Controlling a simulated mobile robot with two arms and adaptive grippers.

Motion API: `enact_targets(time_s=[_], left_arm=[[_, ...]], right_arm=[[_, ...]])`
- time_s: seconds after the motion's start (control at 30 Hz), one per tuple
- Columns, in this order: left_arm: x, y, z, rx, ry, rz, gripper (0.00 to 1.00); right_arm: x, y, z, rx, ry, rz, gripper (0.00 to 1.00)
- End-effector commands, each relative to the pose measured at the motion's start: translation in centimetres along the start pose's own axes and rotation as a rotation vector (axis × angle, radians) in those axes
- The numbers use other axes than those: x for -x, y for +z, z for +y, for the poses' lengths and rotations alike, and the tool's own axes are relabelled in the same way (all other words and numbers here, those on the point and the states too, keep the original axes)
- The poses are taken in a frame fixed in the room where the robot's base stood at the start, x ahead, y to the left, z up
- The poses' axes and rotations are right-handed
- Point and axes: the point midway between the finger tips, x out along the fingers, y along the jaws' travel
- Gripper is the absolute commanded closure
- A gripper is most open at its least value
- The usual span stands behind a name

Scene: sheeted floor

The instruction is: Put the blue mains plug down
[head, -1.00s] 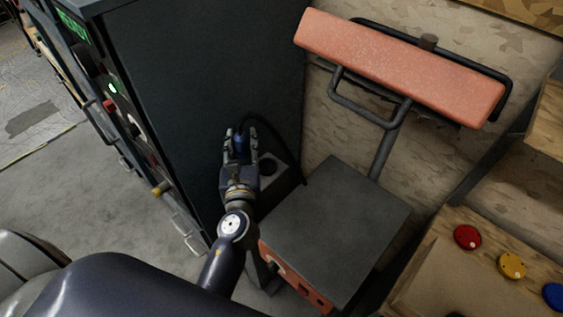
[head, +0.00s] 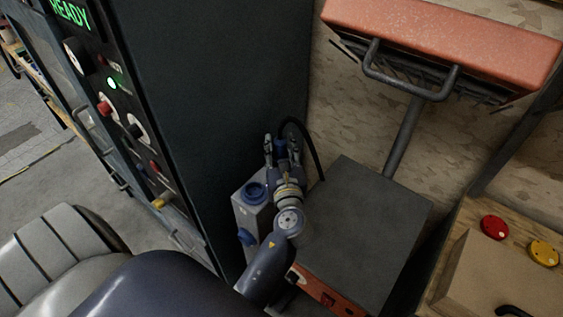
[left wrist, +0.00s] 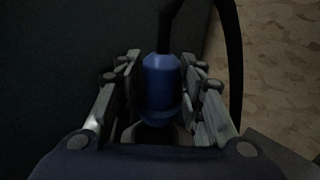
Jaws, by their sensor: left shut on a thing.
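The blue mains plug (left wrist: 162,82) is between the fingers of my left gripper (left wrist: 160,100) in the left wrist view, with a black cable leaving its far end. In the head view the plug (head: 281,147) shows small and blue between the fingertips of my left gripper (head: 282,150), which is shut on it. The black cable (head: 312,145) arcs from the plug down to the right. The plug is beyond the grey socket box, apart from its blue sockets in the picture. My right gripper is not in view.
A grey box with blue round sockets (head: 256,191) stands beside the tall dark cabinet (head: 215,85). A dark flat-topped unit (head: 365,235) is to the right, below a red-orange hood (head: 445,45). A wooden bench with red (head: 495,227) and yellow (head: 544,252) knobs is at lower right.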

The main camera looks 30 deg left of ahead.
Motion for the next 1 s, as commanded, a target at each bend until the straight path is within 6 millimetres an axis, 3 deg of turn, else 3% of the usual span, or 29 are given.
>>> enact_targets(time_s=[0.3, 0.73, 0.77, 0.8, 0.83, 1.0], left_arm=[[-0.1, -3.9, 0.0, -0.001, -0.001, -0.001, 0.97], [-0.1, -4.5, 0.0, 0.002, -0.001, -0.001, 0.97], [-0.1, -4.5, 0.0, 0.002, -0.001, -0.001, 0.6], [-0.1, -4.4, 0.0, 0.002, -0.001, -0.001, 0.51], [-0.1, -4.4, 0.0, 0.002, -0.001, -0.001, 0.45], [-0.1, -4.4, 0.0, 0.002, -0.001, -0.001, 0.45]], right_arm=[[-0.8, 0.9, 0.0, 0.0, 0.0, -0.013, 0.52], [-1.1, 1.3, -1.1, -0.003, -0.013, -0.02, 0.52], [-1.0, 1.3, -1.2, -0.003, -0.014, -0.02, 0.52], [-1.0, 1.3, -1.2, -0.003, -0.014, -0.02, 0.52], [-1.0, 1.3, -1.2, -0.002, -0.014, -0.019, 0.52], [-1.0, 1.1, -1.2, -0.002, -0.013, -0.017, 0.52]])
